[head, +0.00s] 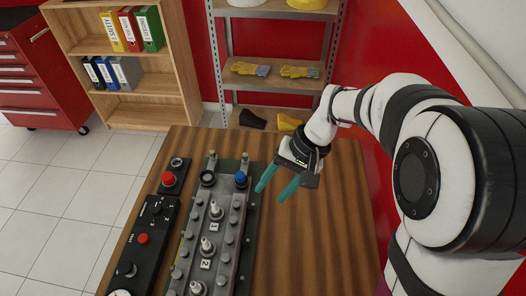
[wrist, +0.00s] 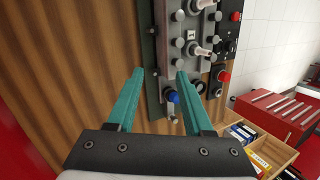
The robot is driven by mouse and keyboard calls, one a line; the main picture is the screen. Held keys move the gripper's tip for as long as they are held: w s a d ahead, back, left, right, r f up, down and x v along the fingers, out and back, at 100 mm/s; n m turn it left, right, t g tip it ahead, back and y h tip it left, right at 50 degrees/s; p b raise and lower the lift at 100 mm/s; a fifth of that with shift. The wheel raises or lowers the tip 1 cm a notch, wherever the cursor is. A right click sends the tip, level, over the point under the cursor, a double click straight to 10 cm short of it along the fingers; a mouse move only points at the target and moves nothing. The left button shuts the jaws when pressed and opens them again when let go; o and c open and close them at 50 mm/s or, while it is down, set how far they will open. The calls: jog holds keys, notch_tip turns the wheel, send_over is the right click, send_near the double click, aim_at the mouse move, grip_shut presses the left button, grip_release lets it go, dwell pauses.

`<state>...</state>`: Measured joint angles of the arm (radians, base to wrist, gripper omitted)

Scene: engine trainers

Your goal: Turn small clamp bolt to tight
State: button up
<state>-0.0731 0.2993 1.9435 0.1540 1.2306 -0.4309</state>
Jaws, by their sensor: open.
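The grey engine trainer block (head: 190,245) lies on the wooden table, with several small round bolt heads along its edges. One edge bolt head (head: 228,239) is on its right side; I cannot tell which bolt is the small clamp bolt, or how tight it is. A blue cap (head: 240,178) stands at the far right corner; it also shows in the wrist view (wrist: 173,97) near the right finger. My gripper (head: 272,193) is open and empty, just right of the block's far end, apart from it. In the wrist view its teal fingers (wrist: 160,74) are spread wide.
The table (head: 310,245) is clear to the right. Shelves (head: 275,88) stand behind.

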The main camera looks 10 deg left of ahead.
aim_at(245, 155)
jog(key=w+a+r+n+t+h, duration=0.1)
jog(key=w+a+n+t, duration=0.25)
jog(key=w, duration=0.35)
jog(key=w+a+r+n+t+h, duration=0.1)
jog(key=w+a+n+t, duration=0.15)
jog(key=w+n, duration=0.35)
jog(key=shift+m+g, duration=0.45)
jog(key=shift+g, duration=0.05)
jog(key=x, duration=1.5)
jog(key=shift+w+d, duration=0.15)
jog(key=shift+w, duration=0.25)
grip_shut()
